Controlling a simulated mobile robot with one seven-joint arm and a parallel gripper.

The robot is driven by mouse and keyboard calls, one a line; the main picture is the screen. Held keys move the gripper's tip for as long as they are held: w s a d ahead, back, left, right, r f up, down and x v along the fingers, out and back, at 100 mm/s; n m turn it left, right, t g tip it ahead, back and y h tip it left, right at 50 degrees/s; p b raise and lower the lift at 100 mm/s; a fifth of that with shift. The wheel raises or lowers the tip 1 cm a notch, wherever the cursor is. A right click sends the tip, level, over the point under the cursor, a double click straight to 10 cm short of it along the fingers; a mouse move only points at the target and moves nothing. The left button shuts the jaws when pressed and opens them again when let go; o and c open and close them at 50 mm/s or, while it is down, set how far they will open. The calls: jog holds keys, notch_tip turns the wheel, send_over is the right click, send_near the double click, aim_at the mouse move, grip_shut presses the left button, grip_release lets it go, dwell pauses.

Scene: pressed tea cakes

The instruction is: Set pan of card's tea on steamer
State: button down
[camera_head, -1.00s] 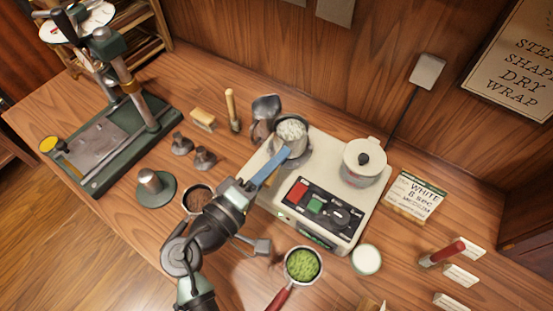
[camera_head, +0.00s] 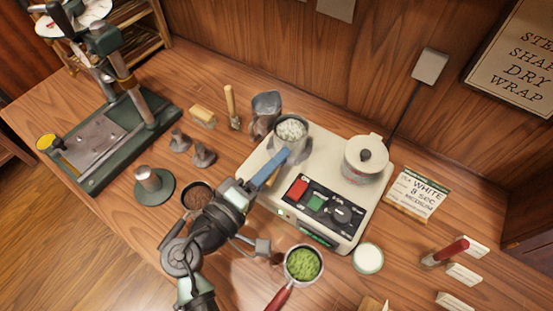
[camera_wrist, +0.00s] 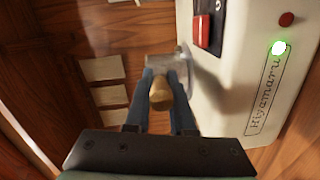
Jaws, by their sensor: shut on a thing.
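The card (camera_head: 418,192) reads WHITE, 8 sec, MEDIUM. The pan of pale white tea (camera_head: 291,130) is at the back left of the cream steamer (camera_head: 333,238), over its top. I cannot tell whether its base touches. My gripper (camera_head: 268,172), with blue fingers, is at the steamer's left front, on the pan's handle side. In the wrist view the fingers are closed around a tan wooden handle (camera_wrist: 160,95), with blurred grey metal beyond it. The fingers partly hide the handle in the head view.
A pan of green tea (camera_head: 304,264) and a pan of brown tea (camera_head: 197,196) are on the table nearby. A grey scoop-like vessel (camera_head: 265,108) stands close behind left.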

jog(key=shift+f, duration=0.25)
jog(key=c, duration=0.7)
grip_release()
jog(key=shift+f, duration=0.1)
jog(key=shift+s+a, duration=0.1)
